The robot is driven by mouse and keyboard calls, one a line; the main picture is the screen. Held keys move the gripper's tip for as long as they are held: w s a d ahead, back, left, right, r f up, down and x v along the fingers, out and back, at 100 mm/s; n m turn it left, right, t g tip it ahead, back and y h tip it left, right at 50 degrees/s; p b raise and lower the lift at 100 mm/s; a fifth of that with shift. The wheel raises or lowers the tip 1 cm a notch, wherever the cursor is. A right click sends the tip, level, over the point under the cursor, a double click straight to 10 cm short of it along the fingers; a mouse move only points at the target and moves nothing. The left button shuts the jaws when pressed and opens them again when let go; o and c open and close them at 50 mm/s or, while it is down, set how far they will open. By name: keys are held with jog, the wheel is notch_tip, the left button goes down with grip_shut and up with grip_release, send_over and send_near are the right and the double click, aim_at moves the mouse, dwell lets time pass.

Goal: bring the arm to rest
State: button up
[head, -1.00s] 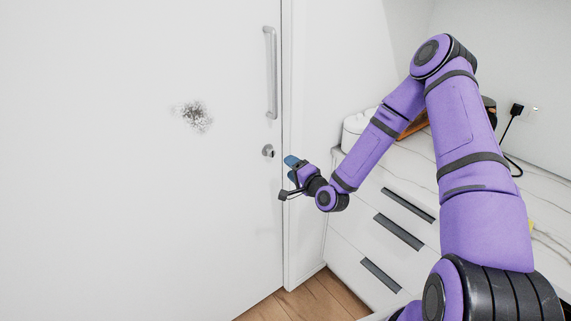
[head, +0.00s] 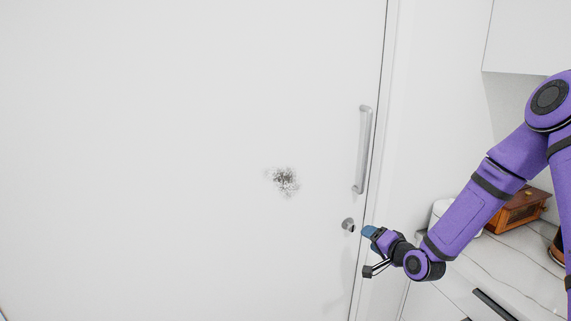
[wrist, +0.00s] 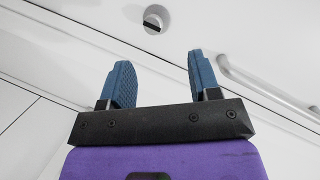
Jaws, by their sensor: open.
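My gripper (head: 368,233) is at the end of my bent purple arm, in front of the white door near its right edge. In the wrist view its two blue fingers (wrist: 160,80) stand apart with nothing between them. The door's round lock knob (wrist: 156,18) shows beyond the fingers, apart from them. In the head view the knob (head: 348,225) is just left of and above the fingertips.
The white door (head: 180,120) fills the left; it has a long vertical handle (head: 362,150) and a dark speckled smudge (head: 285,181). At right, a counter (head: 500,262) over drawers bears a wooden box (head: 520,210) and a white item (head: 440,208). A cabinet hangs above.

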jog(key=s+d+r+n+g+h, duration=0.25)
jog(key=s+r, duration=0.35)
jog(key=r, duration=0.4)
jog(key=s+d+r+n+g+h, duration=0.1)
jog(key=s+r+n+g+h, duration=0.25)
jog(key=s+r, duration=0.45)
jog(key=s+r+g, duration=0.1)
jog(key=s+r, duration=0.3)
jog(key=s, duration=0.4)
jog(key=s+r+n+g, duration=0.1)
jog(key=s+r, duration=0.3)
jog(key=s, duration=0.4)
jog(key=s+r, duration=0.4)
jog(key=s, duration=0.4)
jog(key=shift+r+g, duration=0.25)
jog(key=shift+g, duration=0.15)
